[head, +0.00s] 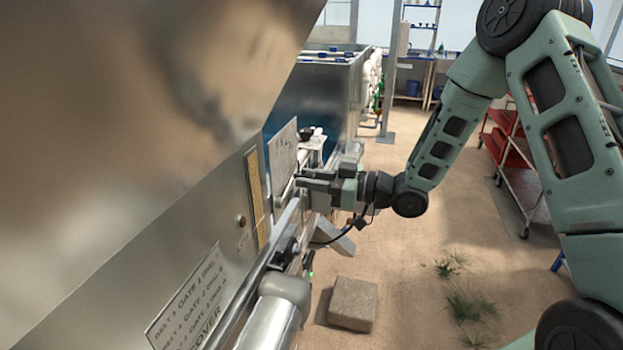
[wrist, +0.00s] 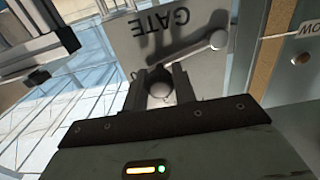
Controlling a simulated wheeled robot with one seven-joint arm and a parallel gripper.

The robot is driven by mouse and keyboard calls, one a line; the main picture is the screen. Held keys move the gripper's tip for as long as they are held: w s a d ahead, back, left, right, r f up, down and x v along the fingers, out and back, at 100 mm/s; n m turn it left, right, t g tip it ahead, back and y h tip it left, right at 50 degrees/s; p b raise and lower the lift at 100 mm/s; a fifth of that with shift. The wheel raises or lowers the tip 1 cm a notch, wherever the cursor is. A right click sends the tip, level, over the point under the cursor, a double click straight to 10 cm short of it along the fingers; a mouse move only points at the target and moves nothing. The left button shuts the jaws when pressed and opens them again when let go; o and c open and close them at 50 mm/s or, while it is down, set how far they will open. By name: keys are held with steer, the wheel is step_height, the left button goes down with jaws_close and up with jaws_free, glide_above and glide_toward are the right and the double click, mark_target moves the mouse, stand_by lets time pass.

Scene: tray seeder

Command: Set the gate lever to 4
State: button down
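The gate plate (head: 283,155) is a pale upright panel on the side of the metal machine, with small markings too blurred to read. In the wrist view the plate (wrist: 135,42) shows the word GATE upside down. The gate lever (wrist: 190,52) is a light grey arm running from a round pivot at right down to the left. Its round knob (wrist: 160,93) sits between the two dark fingers of my gripper (wrist: 160,78), which look closed against it. In the head view my gripper (head: 300,182) is at the plate's lower edge. The lever is hidden there, and its setting is unreadable.
The large metal hopper wall fills the left, with a labelled sign (head: 190,300) and a yellowish strip (head: 257,198). A rail (head: 262,262) runs below my gripper. A stone block (head: 353,303) lies on the floor. A red cart (head: 505,145) stands behind my arm.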

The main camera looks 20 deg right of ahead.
steer(key=shift+b, duration=0.3)
steer(key=n+b, duration=0.1)
steer(key=r+n+b, duration=0.1)
steer(key=n+b, duration=0.1)
steer(key=s+r+n+b, duration=0.1)
steer(key=shift+a+r+b, duration=0.1)
steer(key=shift+a+b, duration=0.3)
steer(key=s+r+n+b, duration=0.1)
steer(key=n+b, duration=0.1)
steer(key=s+a+r+n+b, duration=0.1)
steer(key=n+b, duration=0.1)
steer(key=b, duration=0.1)
steer(key=shift+a+r+n, duration=0.1)
steer(key=shift+r+n, duration=0.1)
steer(key=shift+n, duration=0.2)
steer(key=c, duration=1.1)
jaws_free()
steer(key=b+v, duration=0.2)
steer(key=v, duration=1.5)
steer(key=shift+s, duration=0.1)
